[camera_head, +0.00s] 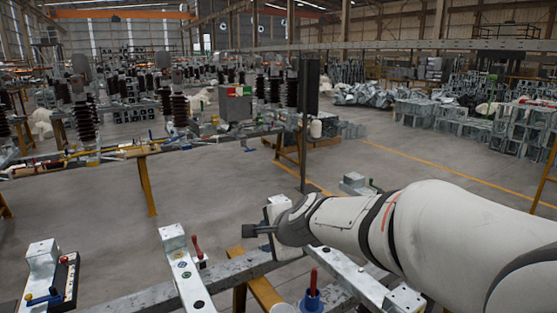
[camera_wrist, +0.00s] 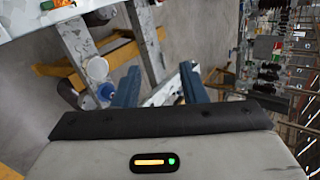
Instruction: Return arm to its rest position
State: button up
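My arm (camera_head: 430,225) reaches in from the right in the head view, over the near workbench frame. My gripper (camera_wrist: 160,82) shows in the wrist view as two blue fingers, spread apart. I see nothing held between them; part of a pale metal frame lies beyond.
Pale metal posts (camera_head: 185,272) and a red-handled tool in a blue holder (camera_head: 312,291) stand close below the arm. A blue-and-red tool tray (camera_head: 58,283) is at left. Open grey floor (camera_head: 215,190) lies beyond the bench, before a dark upright post (camera_head: 305,130).

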jog(key=s+d+f+n+g+h, duration=0.2)
jog(key=s+d+n, duration=0.4)
jog(key=s, duration=0.5)
jog(key=s+d+f+n+g+h, duration=0.3)
jog(key=s+d+n, duration=0.4)
jog(key=s+d, duration=0.4)
jog(key=shift+s+d+f+h, duration=0.3)
jog(key=shift+s+f, duration=0.2)
jog(key=shift+s, duration=0.25)
